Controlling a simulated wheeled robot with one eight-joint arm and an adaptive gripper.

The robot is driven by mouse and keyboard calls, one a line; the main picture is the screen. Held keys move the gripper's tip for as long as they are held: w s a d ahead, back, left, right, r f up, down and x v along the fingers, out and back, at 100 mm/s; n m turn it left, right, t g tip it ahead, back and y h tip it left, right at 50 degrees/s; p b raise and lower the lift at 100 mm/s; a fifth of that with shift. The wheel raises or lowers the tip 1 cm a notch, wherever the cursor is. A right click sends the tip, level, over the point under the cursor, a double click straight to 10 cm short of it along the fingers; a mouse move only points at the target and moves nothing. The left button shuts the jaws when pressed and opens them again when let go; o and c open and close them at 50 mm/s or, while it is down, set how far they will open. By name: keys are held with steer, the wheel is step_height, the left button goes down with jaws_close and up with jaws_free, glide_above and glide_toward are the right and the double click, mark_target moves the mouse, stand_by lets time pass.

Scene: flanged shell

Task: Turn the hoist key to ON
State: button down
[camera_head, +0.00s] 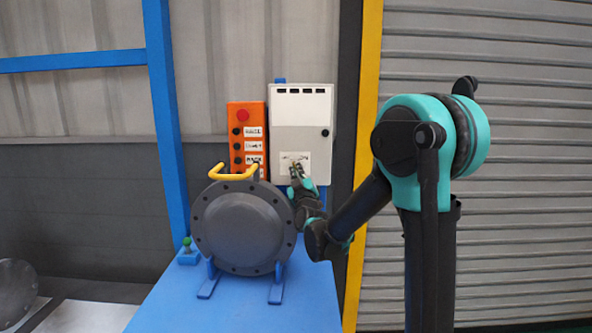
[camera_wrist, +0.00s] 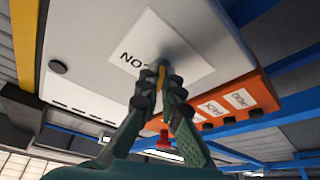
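The white hoist box (camera_head: 301,110) hangs on the wall behind the blue table. Its pale label plate (camera_head: 286,158) is low on the front; in the wrist view the plate (camera_wrist: 190,50) is turned over, with "ON" lettering partly hidden. My gripper (camera_head: 296,172) is at this plate.
An orange button box (camera_head: 247,125) with a red button is left of the white box. A dark round flanged cover (camera_head: 240,228) with a yellow handle (camera_head: 232,175) stands on the blue table (camera_head: 235,308), below and left of my gripper. A yellow post (camera_head: 366,95) stands right of the white box.

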steer(key=c, duration=1.7)
jaws_free()
steer(key=v, duration=1.2)
